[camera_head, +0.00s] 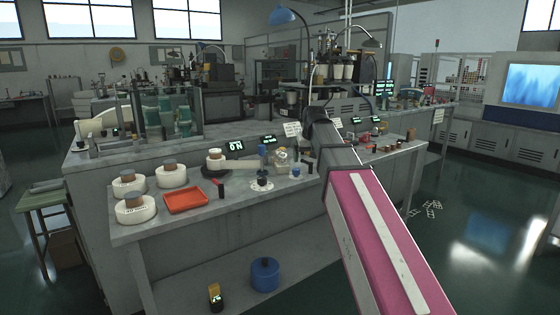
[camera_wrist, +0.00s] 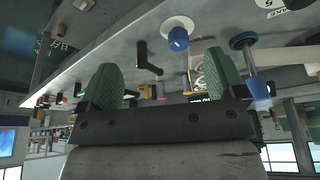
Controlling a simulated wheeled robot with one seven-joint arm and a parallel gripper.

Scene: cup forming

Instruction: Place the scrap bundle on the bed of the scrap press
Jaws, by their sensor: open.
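My gripper (camera_wrist: 150,68) shows in the wrist view with two green-padded fingers spread apart and nothing seen between them. It is over the grey bench (camera_head: 150,232), near a small black handle (camera_wrist: 147,58) and a blue knob on a white disc (camera_wrist: 178,38). In the head view my pink and grey arm reaches over the bench and hides the gripper. I cannot pick out the scrap bundle or the scrap press for certain. A scatter of white lattice-like pieces (camera_head: 432,207) lies on the floor at right; I cannot tell whether it is scrap.
An orange tray (camera_head: 186,201) and white round containers (camera_head: 136,210) stand at the bench's left end. A blue-topped rod (camera_head: 262,152) and several small parts crowd its middle. A blue canister (camera_head: 265,274) stands below. The floor at right is largely clear.

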